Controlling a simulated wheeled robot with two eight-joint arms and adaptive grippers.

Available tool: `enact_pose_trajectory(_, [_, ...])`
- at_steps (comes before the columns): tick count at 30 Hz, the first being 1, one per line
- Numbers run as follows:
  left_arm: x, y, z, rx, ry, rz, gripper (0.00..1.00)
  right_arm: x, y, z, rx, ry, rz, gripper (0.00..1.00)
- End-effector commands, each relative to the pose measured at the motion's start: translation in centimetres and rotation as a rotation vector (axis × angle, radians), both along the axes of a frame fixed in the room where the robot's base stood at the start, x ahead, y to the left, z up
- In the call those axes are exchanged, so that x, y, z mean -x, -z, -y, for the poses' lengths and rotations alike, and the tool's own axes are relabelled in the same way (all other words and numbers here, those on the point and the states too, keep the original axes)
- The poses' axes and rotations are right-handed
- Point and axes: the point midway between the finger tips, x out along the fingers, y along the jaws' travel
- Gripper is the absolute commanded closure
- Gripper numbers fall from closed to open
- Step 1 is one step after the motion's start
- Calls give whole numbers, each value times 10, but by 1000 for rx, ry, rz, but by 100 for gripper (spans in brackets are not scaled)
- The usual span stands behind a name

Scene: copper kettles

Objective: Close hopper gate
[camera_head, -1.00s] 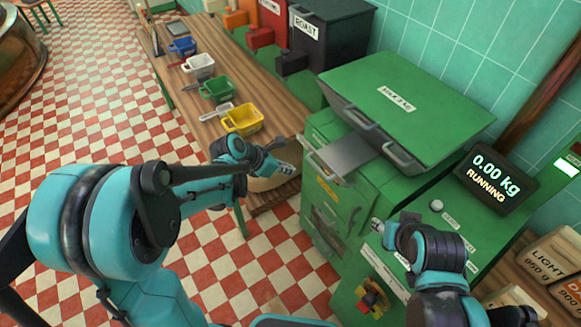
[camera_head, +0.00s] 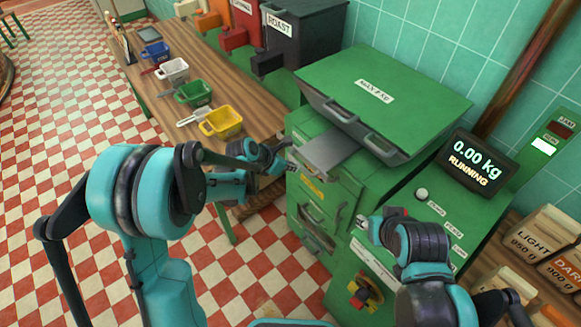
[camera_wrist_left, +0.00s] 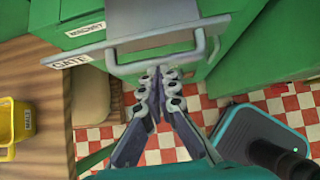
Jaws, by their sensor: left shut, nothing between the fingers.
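The hopper gate (camera_head: 330,151) is a flat grey metal plate sticking out of the front of the green hopper machine (camera_head: 385,92). My left gripper (camera_head: 286,165) is shut and empty in front of the gate's outer edge. In the left wrist view, its closed fingertips (camera_wrist_left: 158,72) lie close by the handle bar; I cannot tell whether they touch. My right gripper (camera_head: 362,222) is beside the machine's front panel, its fingers too small to read.
A display (camera_head: 477,162) reads 0.00 kg RUNNING. A wooden table (camera_head: 190,75) at the left holds yellow (camera_head: 222,121), green (camera_head: 193,92), white and blue scoops. Labelled bags (camera_head: 540,235) stand at the right. A red-and-yellow knob (camera_head: 365,292) is low on the machine.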

Motion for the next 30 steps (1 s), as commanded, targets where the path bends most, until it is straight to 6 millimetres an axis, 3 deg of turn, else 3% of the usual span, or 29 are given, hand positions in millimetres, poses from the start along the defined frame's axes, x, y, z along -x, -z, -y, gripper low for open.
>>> enact_pose_trajectory(4, [-6,1,6,0,2,0,100,0,2,0,0,0,0,60])
enact_pose_trajectory(15, [-48,1,55,0,1,0,100,0,10,0,0,0,0,60])
enact_pose_trajectory(30, [-49,-2,51,0,-1,0,100,0,10,0,0,0,0,60])
